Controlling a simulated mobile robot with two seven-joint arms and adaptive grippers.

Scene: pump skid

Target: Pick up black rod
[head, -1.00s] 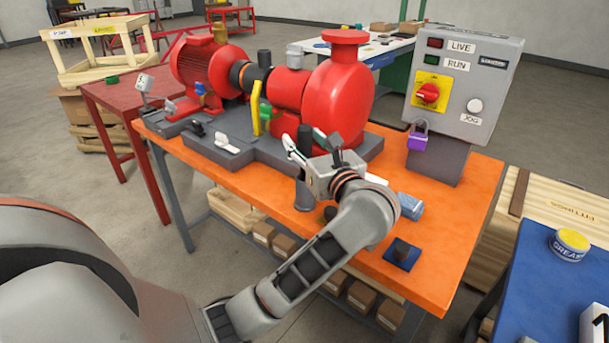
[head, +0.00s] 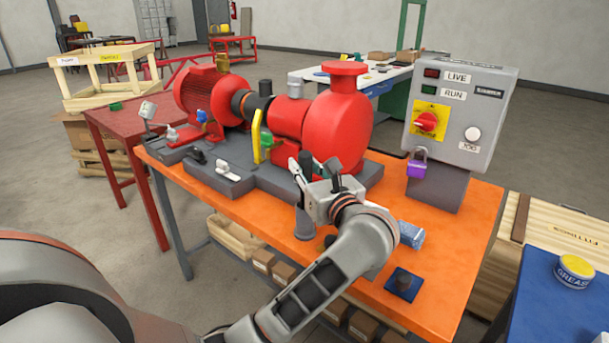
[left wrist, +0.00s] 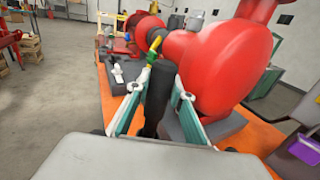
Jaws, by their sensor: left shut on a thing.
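The black rod (left wrist: 157,95) stands between the two fingers of my left gripper (left wrist: 157,92) in the left wrist view, with a finger against each side. In the head view the rod (head: 306,164) shows upright at the gripper (head: 301,176), its top sticking up above the fingers. Below the gripper a grey cylinder (head: 304,222) stands on the orange bench. I cannot tell whether the rod's lower end is inside it, as the gripper covers that part. My right gripper is not in view.
The red pump (head: 340,120) on its grey base stands close behind the gripper. A control box (head: 460,115) with a purple padlock (head: 417,166) stands to the right. A blue item (head: 411,235) and a blue pad (head: 397,289) lie on the orange bench (head: 455,245).

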